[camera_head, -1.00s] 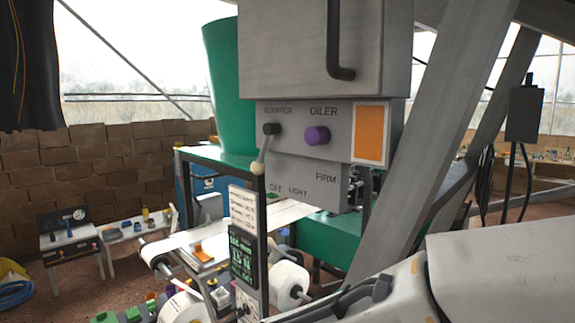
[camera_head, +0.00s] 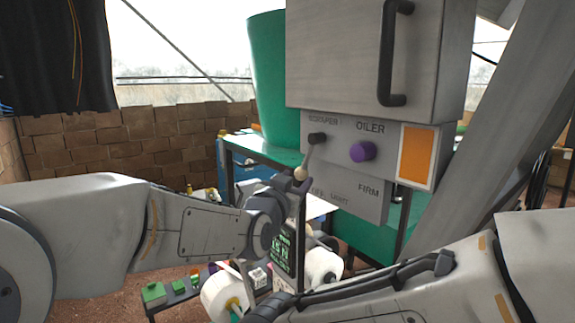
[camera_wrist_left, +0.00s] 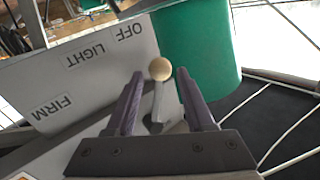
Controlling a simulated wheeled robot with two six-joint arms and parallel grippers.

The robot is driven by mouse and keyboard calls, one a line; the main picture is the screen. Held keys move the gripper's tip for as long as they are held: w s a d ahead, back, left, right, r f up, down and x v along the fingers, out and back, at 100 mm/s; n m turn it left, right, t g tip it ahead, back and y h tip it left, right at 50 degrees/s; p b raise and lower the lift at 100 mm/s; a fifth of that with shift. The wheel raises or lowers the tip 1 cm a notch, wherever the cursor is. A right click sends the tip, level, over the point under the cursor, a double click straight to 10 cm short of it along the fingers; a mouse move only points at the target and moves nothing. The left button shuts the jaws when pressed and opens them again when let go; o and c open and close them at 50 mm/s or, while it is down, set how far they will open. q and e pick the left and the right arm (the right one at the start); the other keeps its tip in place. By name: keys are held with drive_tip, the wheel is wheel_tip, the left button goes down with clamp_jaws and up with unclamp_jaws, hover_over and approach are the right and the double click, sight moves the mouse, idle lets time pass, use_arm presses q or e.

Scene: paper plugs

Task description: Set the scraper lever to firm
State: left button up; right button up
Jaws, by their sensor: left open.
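The scraper lever has a cream ball knob (camera_head: 301,173) on a thin shaft. It hangs down and to the left from a dark pivot (camera_head: 317,138) under the SCRAPER label, at the OFF side of the grey panel (camera_head: 345,190). The OFF, LIGHT and FIRM labels run left to right. My left gripper (camera_head: 288,186) is at the knob, its fingers partly hidden by its wrist. In the left wrist view the open fingers (camera_wrist_left: 160,73) stand either side of the knob (camera_wrist_left: 160,69) and shaft, with gaps. My right arm crosses the lower right; its fingers do not show.
A purple OILER knob (camera_head: 362,151) and an orange panel (camera_head: 416,155) are right of the lever. A grey box with a black handle (camera_head: 393,55) is above. A dark display post (camera_head: 285,250) and white rolls (camera_head: 322,265) stand below. A slanted grey beam (camera_head: 490,130) is at right.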

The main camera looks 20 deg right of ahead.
sight(299, 176)
use_arm(q)
drive_tip(key=p+x, duration=0.1)
drive_tip(key=x, duration=0.3)
drive_tip(key=shift+r+p, duration=0.1)
drive_tip(key=shift+p, duration=0.3)
drive_tip(key=shift+w+d, duration=0.2)
drive_tip(key=shift+w, duration=0.05)
clamp_jaws()
idle(0.9)
